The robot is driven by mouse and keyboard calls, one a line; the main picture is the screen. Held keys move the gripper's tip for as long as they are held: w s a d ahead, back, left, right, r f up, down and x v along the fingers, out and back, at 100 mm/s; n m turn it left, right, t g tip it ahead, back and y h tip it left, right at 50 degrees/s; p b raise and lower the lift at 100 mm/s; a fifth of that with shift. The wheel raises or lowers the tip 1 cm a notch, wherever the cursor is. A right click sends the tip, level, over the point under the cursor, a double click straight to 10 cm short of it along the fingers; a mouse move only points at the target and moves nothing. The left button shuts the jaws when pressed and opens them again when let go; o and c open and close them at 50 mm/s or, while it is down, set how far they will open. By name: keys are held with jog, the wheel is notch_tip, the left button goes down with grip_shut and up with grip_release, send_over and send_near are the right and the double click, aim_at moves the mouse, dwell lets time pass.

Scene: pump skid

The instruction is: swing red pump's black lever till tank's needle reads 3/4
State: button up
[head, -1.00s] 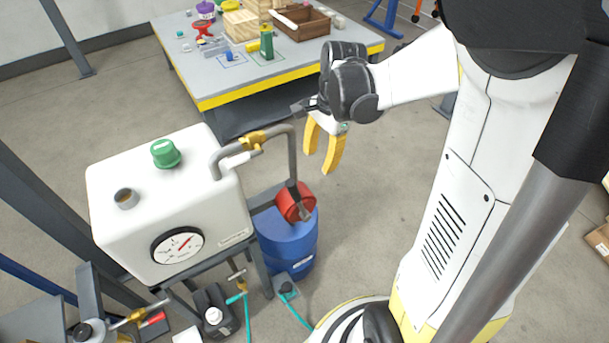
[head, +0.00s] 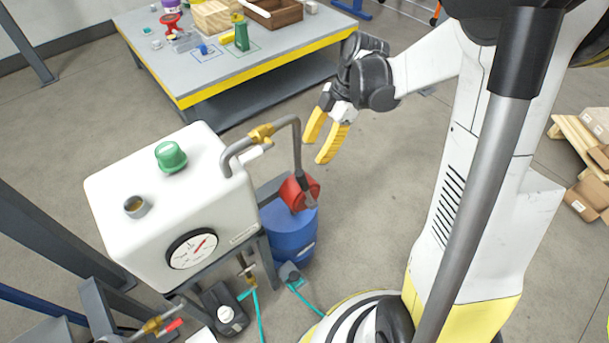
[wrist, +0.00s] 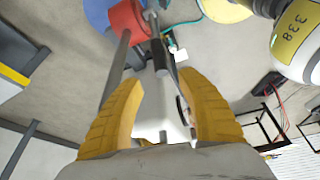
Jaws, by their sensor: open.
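The red pump (head: 296,192) sits by the blue drum (head: 291,232), right of the white tank (head: 170,215). The gauge (head: 192,249) on the tank's front has a red needle pointing up and right; its marks are too small to read. My gripper (head: 318,149) is open and empty, above and right of the pump, fingers pointing down. In the wrist view the pump (wrist: 127,20) is at the top. A lever with a dark grip (wrist: 162,60) runs from it towards the gap between my open fingers (wrist: 158,82). I see no contact.
A grey pipe (head: 297,150) rises beside the pump and bends over to a brass valve (head: 262,133) on the tank, close to my fingers. A workbench (head: 240,65) with several items stands behind. Open floor (head: 360,200) lies right of the drum.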

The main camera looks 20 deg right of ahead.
aim_at(301, 177)
jog(key=shift+n, duration=0.3)
jog(key=b+x, duration=0.4)
jog(key=x, duration=0.6)
jog(key=shift+a+f, duration=0.25)
jog(key=shift+f, duration=0.1)
grip_shut()
